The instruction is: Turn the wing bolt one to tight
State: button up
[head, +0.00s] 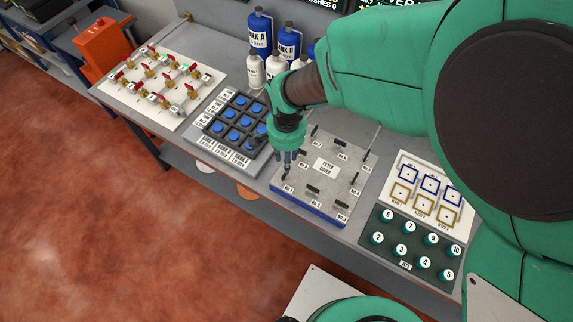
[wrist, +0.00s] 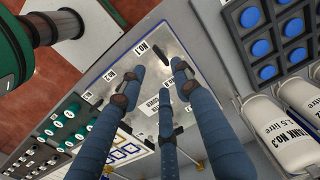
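The grey filter cover plate (head: 322,205) sits on a blue base on the bench and carries several dark wing bolts with number labels. My gripper (head: 288,172) points down over the plate's left corner, near the NO.1 label (head: 288,189). In the wrist view my gripper (wrist: 157,84) has its blue fingers spread apart with nothing held between them. A dark wing bolt (wrist: 165,50) beside the NO.1 label (wrist: 140,48) shows just past the fingertips. Whether any finger touches it I cannot tell. In the head view that bolt is largely hidden by the fingers.
A blue-button panel (head: 236,122) stands left of the plate, with a red-handled valve board (head: 158,85) beyond. A dark panel of green numbered knobs (head: 410,246) lies to the right. Tank bottles (head: 277,68) stand behind.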

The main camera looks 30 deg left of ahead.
jog(key=shift+r, duration=1.85)
jog(key=w+d+r+t+y+b, duration=0.1)
jog(key=w+d+r+b, duration=0.15)
jog(key=d+r, duration=0.75)
jog(key=w+d+r+t+b, duration=0.1)
jog(key=w+d+r, duration=0.4)
jog(key=d, duration=0.9)
jog(key=s+d+r+t+b, duration=0.1)
jog(key=s+d+r, duration=0.2)
jog(key=s+d, duration=0.3)
jog(key=s+d+r+m+t+h+b, duration=0.1)
jog(key=s+d, duration=0.5)
jog(key=d, duration=0.9)
notch_tip(320, 180, up, 2)
jog(key=shift+s+t+b, duration=0.15)
jog(key=shift+t+b, duration=0.6)
jog(key=shift+t, duration=0.05)
